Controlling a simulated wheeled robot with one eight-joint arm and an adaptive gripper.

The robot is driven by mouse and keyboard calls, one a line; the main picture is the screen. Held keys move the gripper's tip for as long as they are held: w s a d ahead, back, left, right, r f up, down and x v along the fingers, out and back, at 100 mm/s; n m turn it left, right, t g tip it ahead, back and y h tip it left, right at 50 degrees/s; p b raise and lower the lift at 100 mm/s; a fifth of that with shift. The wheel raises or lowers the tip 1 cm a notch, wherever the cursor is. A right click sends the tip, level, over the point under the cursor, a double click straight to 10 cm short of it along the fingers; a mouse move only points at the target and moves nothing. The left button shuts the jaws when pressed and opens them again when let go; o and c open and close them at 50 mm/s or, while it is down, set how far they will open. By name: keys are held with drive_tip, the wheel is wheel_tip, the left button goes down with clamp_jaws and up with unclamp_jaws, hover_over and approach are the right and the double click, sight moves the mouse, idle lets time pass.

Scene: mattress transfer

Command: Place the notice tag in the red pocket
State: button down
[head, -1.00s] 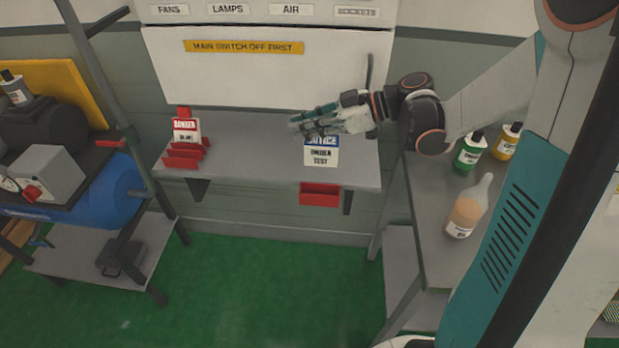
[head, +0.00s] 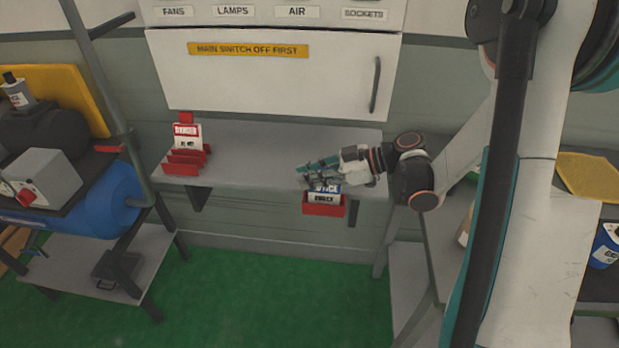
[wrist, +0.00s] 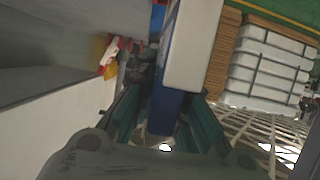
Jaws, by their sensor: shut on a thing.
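The notice tag (head: 325,196), white with a blue "NOTICE" band, is upright at the red pocket. Its lower part is hidden behind the pocket's front wall, so it appears to be partly inside. The red pocket (head: 324,210) hangs at the shelf's front edge. My gripper (head: 318,177) is shut on the tag's top edge, right above the pocket. In the wrist view the tag (wrist: 193,45) shows as a white and blue slab between my gripper's fingers (wrist: 165,120).
A red rack (head: 187,160) with a red and white danger tag (head: 187,135) stands at the shelf's left end. The grey shelf (head: 245,155) is clear between rack and gripper. A white cabinet (head: 270,80) with a handle is above. A blue tank (head: 110,200) is at left.

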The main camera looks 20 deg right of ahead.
drive_tip(key=shift+r, duration=0.1)
drive_tip(key=c, duration=1.6)
unclamp_jaws()
drive_tip(key=shift+d+r, duration=0.15)
drive_tip(key=p+v, duration=0.3)
drive_tip(key=v, duration=0.8)
drive_tip(key=shift+s+d+p, duration=0.2)
drive_tip(key=shift+d+p, duration=0.1)
drive_tip(key=shift+p, duration=0.05)
